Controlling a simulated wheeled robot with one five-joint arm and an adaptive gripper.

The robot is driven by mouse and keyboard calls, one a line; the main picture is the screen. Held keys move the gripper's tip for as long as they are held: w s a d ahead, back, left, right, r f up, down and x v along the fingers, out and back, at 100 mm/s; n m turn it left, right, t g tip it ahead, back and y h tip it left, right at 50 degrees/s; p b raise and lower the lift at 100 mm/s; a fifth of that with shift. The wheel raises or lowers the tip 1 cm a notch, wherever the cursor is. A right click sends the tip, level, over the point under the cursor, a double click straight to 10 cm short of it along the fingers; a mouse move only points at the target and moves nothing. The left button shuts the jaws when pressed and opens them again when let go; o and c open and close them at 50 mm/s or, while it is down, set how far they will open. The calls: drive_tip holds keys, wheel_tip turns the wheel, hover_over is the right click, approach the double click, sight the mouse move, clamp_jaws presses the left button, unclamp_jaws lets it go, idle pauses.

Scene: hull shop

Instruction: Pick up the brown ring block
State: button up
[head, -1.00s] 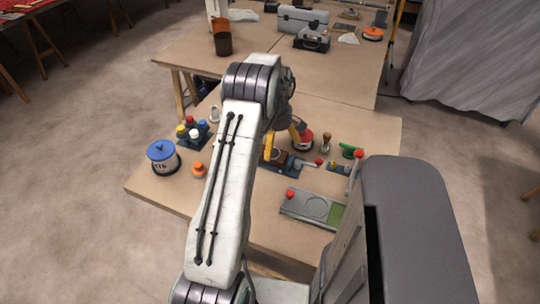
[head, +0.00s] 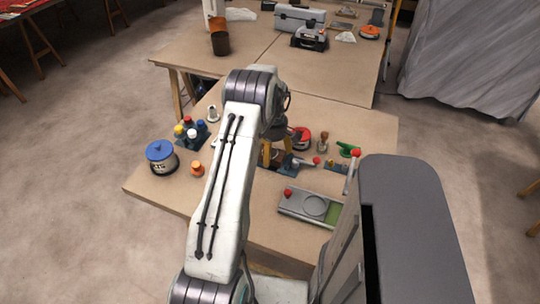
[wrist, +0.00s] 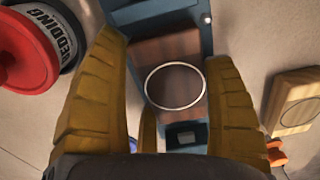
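The brown ring block (wrist: 178,62) is a dark wooden block with a pale ring on its top. In the wrist view it sits on a blue-grey fixture (wrist: 183,15), between my yellow fingers. My gripper (wrist: 178,85) is open, pointing down, with a finger on either side of the block and a third finger showing beside its lower left. A narrow gap shows at the left finger; I cannot tell whether the right finger touches. In the head view my gripper (head: 277,157) is low over the fixture, and the arm and fingers hide most of the block.
A red-lidded tin marked BEDDING (wrist: 35,45) is close on the left in the wrist view. A lighter wooden block with a circle (wrist: 297,103) lies to the right. A blue-lidded pot (head: 161,157), an orange knob (head: 197,168) and a grey-green tray (head: 311,207) stand on the table.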

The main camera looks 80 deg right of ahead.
drive_tip(key=c, duration=0.7)
drive_tip(key=shift+r, duration=0.1)
